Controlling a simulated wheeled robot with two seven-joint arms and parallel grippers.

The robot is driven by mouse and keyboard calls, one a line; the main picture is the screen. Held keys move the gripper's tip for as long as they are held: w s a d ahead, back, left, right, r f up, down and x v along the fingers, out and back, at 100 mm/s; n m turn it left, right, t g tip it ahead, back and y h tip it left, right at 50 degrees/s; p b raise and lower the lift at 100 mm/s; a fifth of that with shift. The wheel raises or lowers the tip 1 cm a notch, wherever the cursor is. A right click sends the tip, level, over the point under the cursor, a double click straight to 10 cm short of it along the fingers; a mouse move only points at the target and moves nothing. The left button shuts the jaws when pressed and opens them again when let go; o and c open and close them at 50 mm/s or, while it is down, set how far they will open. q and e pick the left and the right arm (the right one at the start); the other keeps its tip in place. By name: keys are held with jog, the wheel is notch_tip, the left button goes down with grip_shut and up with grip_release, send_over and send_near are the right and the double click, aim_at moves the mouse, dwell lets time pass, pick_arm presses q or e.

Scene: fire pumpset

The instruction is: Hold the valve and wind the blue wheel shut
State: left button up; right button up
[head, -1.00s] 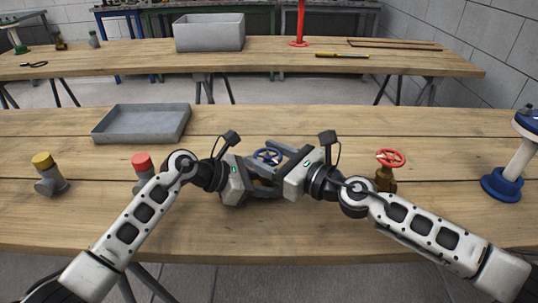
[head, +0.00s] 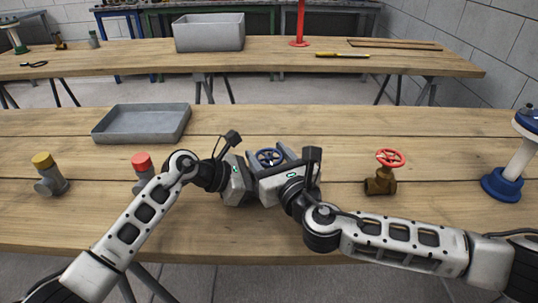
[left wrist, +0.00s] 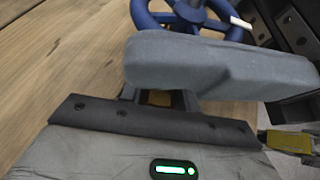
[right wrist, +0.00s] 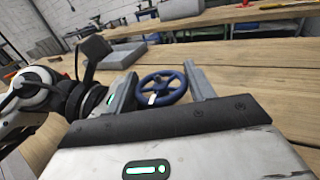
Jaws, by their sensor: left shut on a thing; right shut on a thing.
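The blue wheel (head: 268,157) sits on top of a valve at the middle of the front table. It carries a white mark, clear in the right wrist view (right wrist: 160,88). My right gripper (head: 272,162) comes from the front right and is shut on the wheel, with one finger on each side of its rim. My left gripper (head: 252,183) comes from the left, lower down, and is shut on the valve body. The grippers hide most of that body. In the left wrist view a grey finger covers it, with the blue wheel (left wrist: 188,15) just beyond.
A valve with a red wheel (head: 390,160) stands to the right, near a blue-and-white stand (head: 505,180). Red-capped (head: 141,162) and yellow-capped (head: 42,162) fittings stand left. A grey tray (head: 142,138) lies behind. My two grippers are very close together.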

jog(key=shift+w+d, duration=0.1)
jog(key=o, duration=1)
jog(key=shift+c, duration=0.2)
jog(key=v, duration=1.2)
